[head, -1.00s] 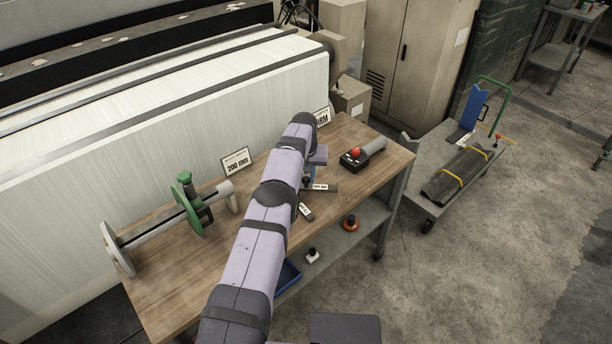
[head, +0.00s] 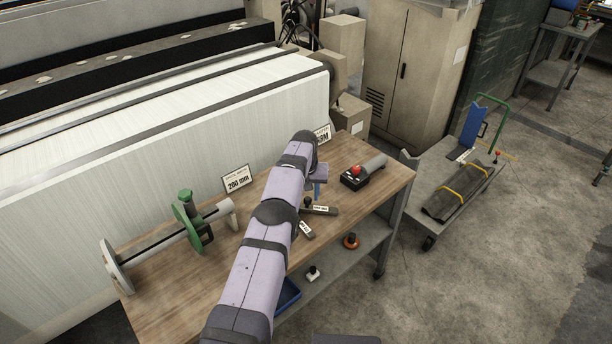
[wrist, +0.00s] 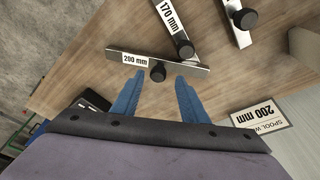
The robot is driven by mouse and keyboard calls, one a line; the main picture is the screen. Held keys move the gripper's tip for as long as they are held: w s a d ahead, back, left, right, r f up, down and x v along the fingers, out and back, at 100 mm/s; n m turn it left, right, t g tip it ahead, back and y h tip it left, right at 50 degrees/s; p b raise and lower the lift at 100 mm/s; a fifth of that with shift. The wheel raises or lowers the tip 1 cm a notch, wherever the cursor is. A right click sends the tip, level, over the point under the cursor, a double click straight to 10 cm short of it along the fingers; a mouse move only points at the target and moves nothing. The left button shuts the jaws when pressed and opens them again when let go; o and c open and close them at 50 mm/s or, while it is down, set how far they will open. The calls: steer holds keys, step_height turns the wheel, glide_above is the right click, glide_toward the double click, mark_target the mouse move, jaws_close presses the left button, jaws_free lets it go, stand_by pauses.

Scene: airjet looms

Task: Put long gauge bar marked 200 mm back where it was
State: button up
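The long gauge bar marked 200 mm (wrist: 183,66) lies flat on the wooden bench in the wrist view, with a white label and a black knob. It also shows in the head view (head: 332,211), just in front of the end of my arm. My gripper (wrist: 158,77) is open, with its two blue fingers apart and the tips on either side of the knob. I cannot tell whether they touch it. In the head view my arm hides most of the gripper; a bit of blue finger shows.
A bar marked 170 mm (wrist: 170,13) lies against or very near the 200 mm bar. Another knobbed bar (wrist: 234,29) is beside it. A 200 mm sign (head: 237,180), a green-flanged spool (head: 190,220) and a red-button box (head: 355,180) stand on the bench.

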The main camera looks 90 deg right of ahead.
steer(key=b+v, duration=0.3)
steer(key=v, duration=0.9)
